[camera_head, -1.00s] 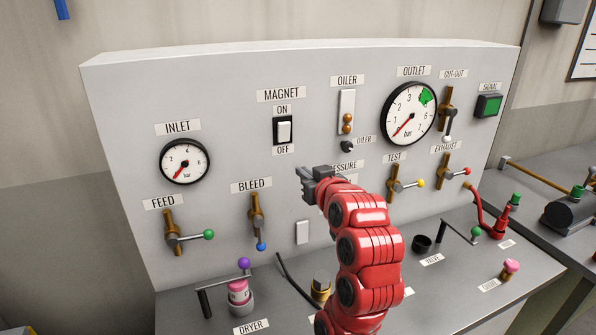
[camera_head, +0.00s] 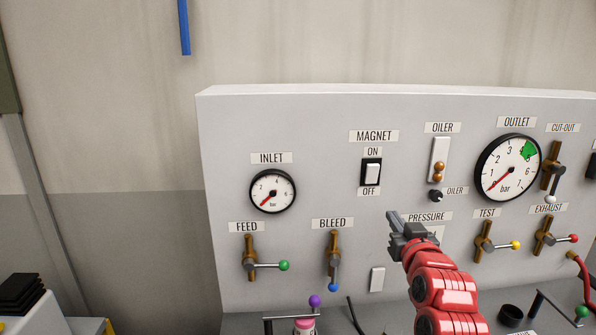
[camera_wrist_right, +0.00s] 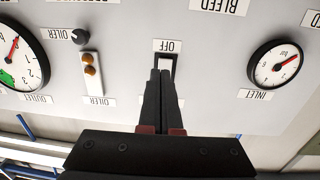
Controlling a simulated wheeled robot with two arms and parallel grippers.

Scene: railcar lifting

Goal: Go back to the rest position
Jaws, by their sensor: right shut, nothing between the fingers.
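My right gripper (camera_head: 398,224) is in front of the grey control panel (camera_head: 320,120), at the left edge of the PRESSURE label. Its dark fingers are shut with nothing between them. In the right wrist view the shut fingers (camera_wrist_right: 162,88) point at the panel and overlap the lower part of the MAGNET switch (camera_wrist_right: 166,63) in the picture; I cannot tell the gap to the panel. In the head view the white MAGNET switch (camera_head: 372,173) stands clear above and left of the gripper. My left gripper is not in view.
FEED valve (camera_head: 250,258) and BLEED valve (camera_head: 333,257) handles stick out left of the gripper, TEST (camera_head: 485,242) and EXHAUST (camera_head: 545,238) handles to its right. Space left of the panel is free.

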